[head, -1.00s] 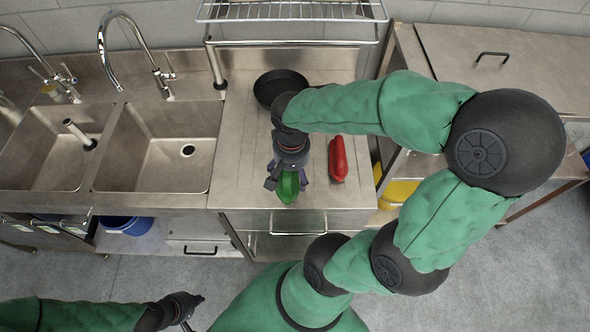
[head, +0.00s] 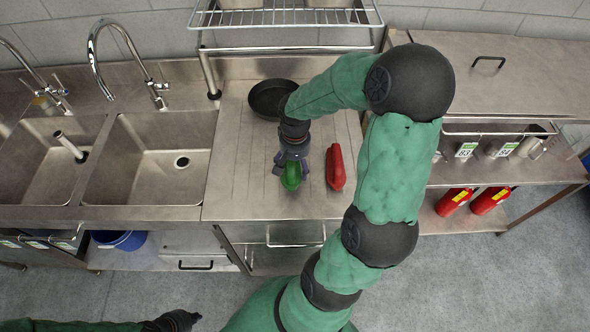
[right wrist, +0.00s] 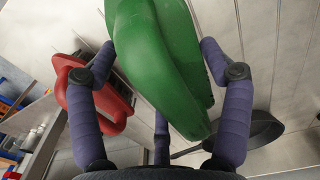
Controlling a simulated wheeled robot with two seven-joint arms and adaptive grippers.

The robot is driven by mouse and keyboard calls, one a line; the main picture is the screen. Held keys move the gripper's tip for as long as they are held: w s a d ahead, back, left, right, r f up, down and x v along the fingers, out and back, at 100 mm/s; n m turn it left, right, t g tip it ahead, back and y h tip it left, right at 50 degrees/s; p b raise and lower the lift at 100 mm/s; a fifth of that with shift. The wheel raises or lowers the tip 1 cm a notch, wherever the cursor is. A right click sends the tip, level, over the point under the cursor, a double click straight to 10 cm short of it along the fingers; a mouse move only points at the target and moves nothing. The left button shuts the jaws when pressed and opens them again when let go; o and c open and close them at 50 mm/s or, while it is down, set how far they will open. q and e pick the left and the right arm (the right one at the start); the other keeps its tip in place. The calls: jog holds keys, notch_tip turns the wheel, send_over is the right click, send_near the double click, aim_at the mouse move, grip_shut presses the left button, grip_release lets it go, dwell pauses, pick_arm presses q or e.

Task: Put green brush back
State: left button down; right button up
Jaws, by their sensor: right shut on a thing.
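The green brush (head: 291,177) is at my right gripper (head: 288,166), over the steel counter beside the sinks. In the right wrist view the green brush (right wrist: 165,60) lies between the purple fingers of my right gripper (right wrist: 158,70), which is shut on it. I cannot tell how far it is above the counter. A red brush (head: 336,167) lies on the counter just to the right; it also shows in the right wrist view (right wrist: 112,104). My left gripper (head: 180,320) is low at the bottom left, away from the counter; its fingers are not clear.
A black pan (head: 268,98) sits on the counter (head: 232,150) behind my right gripper. Two sink basins (head: 150,170) with taps are at left. A wire rack (head: 285,18) stands above the back. Red fire extinguishers (head: 455,200) are on the lower shelf at right.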

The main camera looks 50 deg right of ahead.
jog(key=shift+w+d+f, duration=0.3)
jog(key=shift+d+f, duration=0.15)
jog(key=shift+f, duration=0.2)
jog(key=shift+f+b, duration=0.5)
jog(key=shift+f, duration=1)
jog(key=shift+f, duration=0.1)
jog(key=o, duration=1)
jog(key=shift+o, duration=0.2)
jog(key=shift+w+r, duration=0.1)
jog(key=shift+r, duration=0.3)
notch_tip(320, 180, up, 12)
jog(key=p, duration=0.2)
jog(key=shift+f+p, duration=0.25)
jog(key=shift+p, duration=0.15)
